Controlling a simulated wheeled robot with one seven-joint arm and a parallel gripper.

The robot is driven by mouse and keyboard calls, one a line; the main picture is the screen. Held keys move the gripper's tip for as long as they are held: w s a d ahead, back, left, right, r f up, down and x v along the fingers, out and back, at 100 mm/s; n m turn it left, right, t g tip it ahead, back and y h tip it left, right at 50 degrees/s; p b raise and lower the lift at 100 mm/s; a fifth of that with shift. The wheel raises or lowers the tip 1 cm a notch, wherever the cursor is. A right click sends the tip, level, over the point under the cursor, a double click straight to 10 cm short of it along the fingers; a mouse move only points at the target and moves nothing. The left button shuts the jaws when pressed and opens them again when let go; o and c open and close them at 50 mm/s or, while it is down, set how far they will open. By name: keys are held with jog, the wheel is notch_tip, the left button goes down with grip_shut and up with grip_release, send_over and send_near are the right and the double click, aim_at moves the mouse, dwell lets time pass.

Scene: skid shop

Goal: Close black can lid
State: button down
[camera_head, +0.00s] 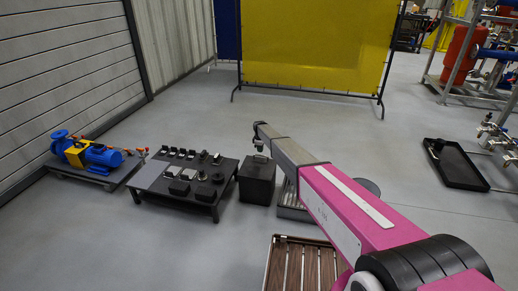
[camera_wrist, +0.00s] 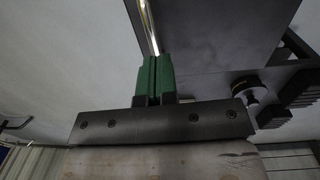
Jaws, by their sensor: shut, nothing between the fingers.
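The black can (camera_head: 257,183) is a dark box on the floor, just right of the low black table. Its top is partly hidden by the end of my arm, and I cannot tell how far the lid stands open. My gripper (camera_head: 259,147) is over the can's top in the head view. In the wrist view my gripper (camera_wrist: 154,62) shows green fingers pressed together with nothing between them. A large dark flat panel (camera_wrist: 215,32), seemingly part of the can, lies beyond the fingertips. A bright edge strip meets the fingertips or passes close to them; contact is unclear.
The low black table (camera_head: 150,200) holds several small dark parts. A blue pump (camera_head: 103,156) stands on a skid at left. A slatted wooden pallet (camera_head: 300,262) lies in front, and a black tray (camera_head: 462,170) at right. Floor behind the can is clear up to the yellow screen (camera_head: 315,45).

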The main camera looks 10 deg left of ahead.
jog(key=f, duration=0.1)
jog(key=w+f, duration=0.1)
jog(key=shift+w+f, duration=0.2)
jog(key=shift+f, duration=0.1)
jog(key=shift+w+d+f, duration=0.1)
jog(key=shift+w+f, duration=0.1)
jog(key=shift+f, duration=0.55)
jog(key=shift+f, duration=0.15)
notch_tip(320, 180, up, 14)
jog(key=w, duration=0.3)
jog(key=s+d+r+m, duration=0.3)
jog(key=s+d+m, duration=0.2)
jog(key=s+d, duration=1.15)
jog(key=s+d+r+m, duration=0.3)
jog(key=s+d, duration=0.5)
jog(key=s, duration=0.6)
jog(key=s+d+r+m, duration=0.3)
jog(key=s+d+m, duration=0.2)
jog(key=s+d, duration=0.4)
jog(key=s+d+r+m, duration=0.3)
jog(key=s+d, duration=0.6)
jog(key=s, duration=1)
jog(key=shift+s+r+m, duration=0.25)
jog(key=shift+s+m, duration=0.15)
jog(key=shift+m, duration=0.2)
jog(key=shift+a, duration=0.1)
